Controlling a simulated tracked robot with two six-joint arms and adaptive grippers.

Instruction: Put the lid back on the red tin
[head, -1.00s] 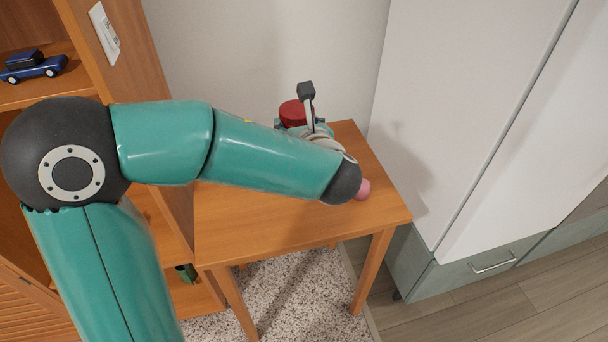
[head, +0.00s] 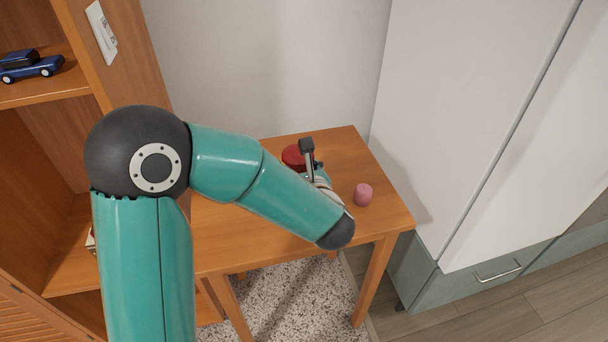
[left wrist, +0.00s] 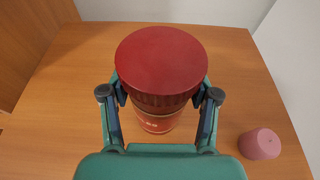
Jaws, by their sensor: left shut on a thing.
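The dark red round lid (left wrist: 160,62) is between the fingers of my left gripper (left wrist: 160,92) in the left wrist view, and the gripper is shut on it. The red tin (left wrist: 158,122), with a pale gold band, stands on the wooden table directly below the lid. I cannot tell whether lid and tin touch, as the lid hides the tin's top. In the head view the red lid (head: 293,157) shows behind my left forearm, which hides most of the gripper and the tin. My right gripper is not in view.
A pink cylinder (head: 363,195) stands on the wooden table (head: 240,235) right of my gripper; it also shows in the left wrist view (left wrist: 259,144). A wooden shelf with a blue toy car (head: 30,66) is at left. A white cabinet (head: 470,110) is at right.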

